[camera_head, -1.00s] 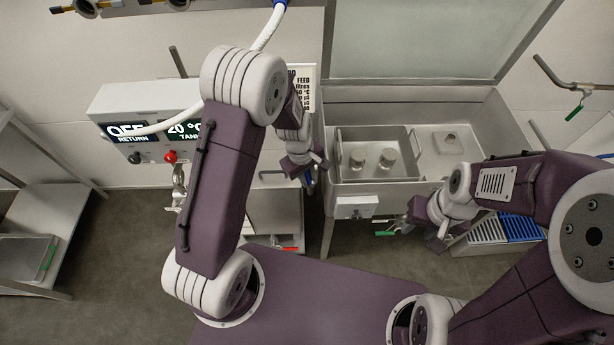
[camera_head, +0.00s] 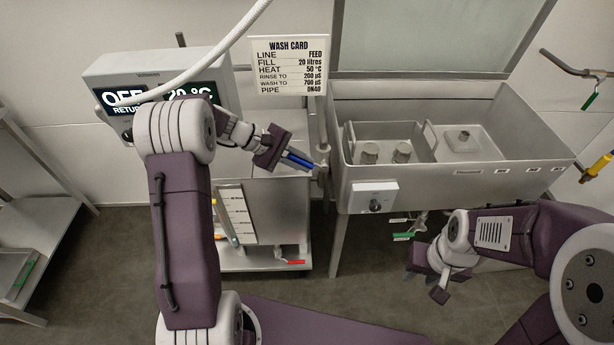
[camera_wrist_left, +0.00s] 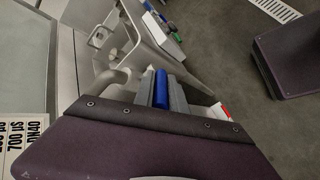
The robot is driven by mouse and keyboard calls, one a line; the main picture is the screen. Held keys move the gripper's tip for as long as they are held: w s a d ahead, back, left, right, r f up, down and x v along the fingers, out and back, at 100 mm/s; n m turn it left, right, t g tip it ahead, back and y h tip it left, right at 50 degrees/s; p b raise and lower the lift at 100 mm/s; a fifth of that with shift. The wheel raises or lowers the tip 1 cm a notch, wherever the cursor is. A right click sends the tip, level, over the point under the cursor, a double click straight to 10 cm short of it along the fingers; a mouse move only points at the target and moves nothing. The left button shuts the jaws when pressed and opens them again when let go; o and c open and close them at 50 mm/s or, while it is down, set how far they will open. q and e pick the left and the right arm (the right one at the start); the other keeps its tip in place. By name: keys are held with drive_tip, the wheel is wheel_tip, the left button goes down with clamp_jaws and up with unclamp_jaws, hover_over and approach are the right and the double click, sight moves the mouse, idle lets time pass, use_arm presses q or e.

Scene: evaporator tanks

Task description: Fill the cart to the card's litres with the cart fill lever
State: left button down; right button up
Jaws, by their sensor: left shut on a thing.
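The wash card (camera_head: 289,66) on the wall is readable and lists FILL 20 litres. The steel cart (camera_head: 285,210) stands below my left arm, with a white marked scale (camera_head: 237,214) on its side; no liquid level can be made out. My left gripper (camera_head: 290,158) is shut on a blue lever handle (camera_head: 299,159) above the cart, beside the sink. The blue handle (camera_wrist_left: 160,88) also shows between the fingers in the left wrist view. My right gripper (camera_head: 430,280) is in front of the sink, apart from everything, and looks open and empty.
The steel sink (camera_head: 365,190) holds a basin with two cylindrical parts and has a knob box (camera_head: 375,197) on its front. A display box (camera_head: 150,85) reads OFF RETURN and 20 °C. A white hose (camera_head: 215,52) crosses above it. A rack (camera_head: 50,225) stands left.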

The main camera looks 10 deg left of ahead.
use_arm(q)
drive_tip(key=shift+s+a+f+t+h+b, duration=0.1)
drive_tip(key=shift+a+f+t+h+b, duration=0.2)
drive_tip(key=shift+f+h+b, duration=0.8)
drive_tip(key=shift+s+a+f+t+h+b, duration=0.15)
drive_tip(key=shift+f+t+h+b, duration=0.35)
drive_tip(key=shift+h+b, duration=1.2)
drive_tip(key=shift+w+a+f+t+h+b, duration=0.1)
drive_tip(key=shift+a+f+t+h+b, duration=0.2)
drive_tip(key=shift+f+h+b, duration=1.1)
drive_tip(key=shift+r+y+b, duration=0.5)
drive_tip(key=shift+r+b, duration=0.15)
drive_tip(key=shift+d, duration=0.1)
drive_tip(key=c, duration=1.4)
unclamp_jaws()
drive_tip(key=shift+o, duration=0.2)
drive_tip(key=v, duration=0.9)
drive_tip(key=shift+p, duration=0.35)
